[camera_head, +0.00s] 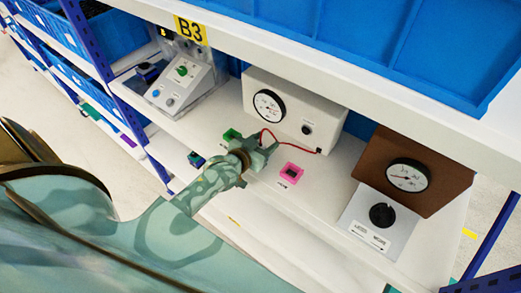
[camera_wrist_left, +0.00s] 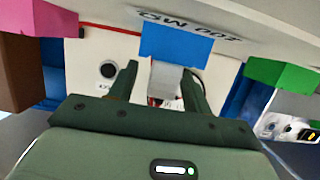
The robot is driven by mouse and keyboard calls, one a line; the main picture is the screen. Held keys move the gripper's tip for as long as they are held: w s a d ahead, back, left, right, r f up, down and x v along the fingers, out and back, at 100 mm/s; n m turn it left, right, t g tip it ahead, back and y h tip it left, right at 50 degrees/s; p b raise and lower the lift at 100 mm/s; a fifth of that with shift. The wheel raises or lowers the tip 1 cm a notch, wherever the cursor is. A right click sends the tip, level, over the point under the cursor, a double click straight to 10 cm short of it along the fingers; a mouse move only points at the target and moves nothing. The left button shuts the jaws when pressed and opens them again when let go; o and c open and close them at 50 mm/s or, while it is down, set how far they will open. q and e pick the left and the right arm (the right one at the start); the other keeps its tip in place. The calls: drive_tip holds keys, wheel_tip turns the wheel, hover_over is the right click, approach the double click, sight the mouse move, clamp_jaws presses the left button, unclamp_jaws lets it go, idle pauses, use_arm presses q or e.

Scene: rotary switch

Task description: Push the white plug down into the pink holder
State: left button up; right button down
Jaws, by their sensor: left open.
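The pink holder (camera_head: 291,172) stands on the white shelf, just right of my left gripper (camera_head: 266,152); it also shows at the top left of the left wrist view (camera_wrist_left: 40,18). In that view my left gripper (camera_wrist_left: 161,75) is open. Its fingers are on either side of the white plug (camera_wrist_left: 165,82). The plug lines up with a blue holder (camera_wrist_left: 175,40), which my gripper hides in the head view. I cannot tell whether the fingers touch the plug. My right gripper is out of view.
A green holder (camera_head: 231,135) is left of my gripper. A gauge box (camera_head: 295,105) with a red wire (camera_head: 272,134) stands behind. A brown gauge panel (camera_head: 415,172) and a dial box (camera_head: 380,219) are at right. An upper shelf (camera_head: 290,68) hangs above.

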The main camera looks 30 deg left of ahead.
use_arm(q)
drive_tip(key=shift+c, duration=0.6)
drive_tip(key=c, duration=0.9)
clamp_jaws()
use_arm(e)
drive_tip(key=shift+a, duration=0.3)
use_arm(q)
drive_tip(key=shift+r, duration=0.1)
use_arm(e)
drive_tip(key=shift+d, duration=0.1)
